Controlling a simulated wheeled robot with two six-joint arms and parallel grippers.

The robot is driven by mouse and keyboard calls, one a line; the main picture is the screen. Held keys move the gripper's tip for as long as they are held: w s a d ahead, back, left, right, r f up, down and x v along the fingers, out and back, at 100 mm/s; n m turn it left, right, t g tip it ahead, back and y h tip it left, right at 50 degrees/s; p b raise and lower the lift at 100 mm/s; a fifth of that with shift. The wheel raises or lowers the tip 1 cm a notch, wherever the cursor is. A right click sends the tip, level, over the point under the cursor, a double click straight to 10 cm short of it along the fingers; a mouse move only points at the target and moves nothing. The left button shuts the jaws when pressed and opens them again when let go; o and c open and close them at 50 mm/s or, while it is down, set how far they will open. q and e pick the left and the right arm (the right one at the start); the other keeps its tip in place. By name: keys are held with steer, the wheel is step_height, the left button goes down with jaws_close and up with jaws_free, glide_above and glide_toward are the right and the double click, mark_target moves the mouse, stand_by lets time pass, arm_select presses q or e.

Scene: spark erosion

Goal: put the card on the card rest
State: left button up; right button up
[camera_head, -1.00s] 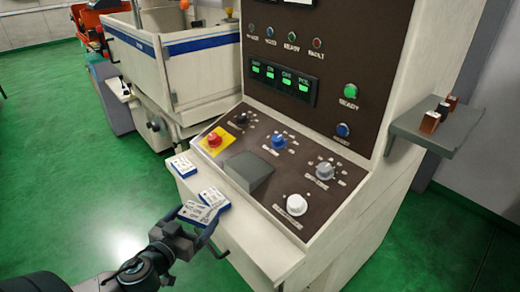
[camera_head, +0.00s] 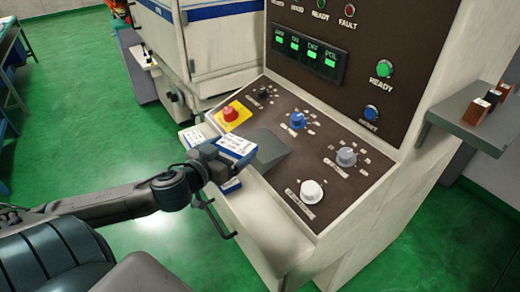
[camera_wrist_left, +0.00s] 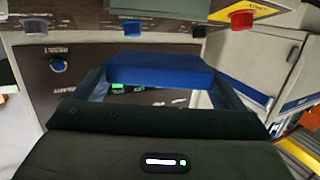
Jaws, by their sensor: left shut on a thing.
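A white card with blue edges (camera_head: 236,146) is held in my left gripper (camera_head: 224,158), raised above the panel's front ledge. In the left wrist view the card's blue side (camera_wrist_left: 160,70) spans between the two fingers. The card rest appears to be the dark grey sloped block (camera_head: 268,148) on the control panel, just right of and behind the held card, which partly covers it. I cannot tell if they touch. My right gripper is not in view.
Another white and blue card (camera_head: 193,136) lies on the ledge to the left, and one (camera_head: 230,186) lies below my gripper. A red button (camera_head: 231,113) and several knobs (camera_head: 312,190) surround the block. A side shelf (camera_head: 468,122) holds small brown blocks.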

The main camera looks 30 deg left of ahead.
arm_select(q)
steer(key=p, duration=0.2)
glide_above(260, 148)
steer(key=shift+s+f, duration=0.15)
steer(key=shift+f, duration=0.25)
step_height(260, 148, down, 3)
steer(key=shift+r+p, duration=0.2)
steer(key=shift+p, duration=0.3)
steer(key=shift+f, duration=0.55)
steer(key=o, duration=0.7)
steer(key=shift+s, duration=0.5)
steer(key=s, duration=0.3)
steer(key=s+r+b, duration=0.1)
steer(key=s, duration=0.5)
steer(key=shift+r+b, duration=0.2)
steer(key=shift+b, duration=0.2)
steer(key=shift+s+r, duration=0.25)
steer(key=shift+s, duration=0.65)
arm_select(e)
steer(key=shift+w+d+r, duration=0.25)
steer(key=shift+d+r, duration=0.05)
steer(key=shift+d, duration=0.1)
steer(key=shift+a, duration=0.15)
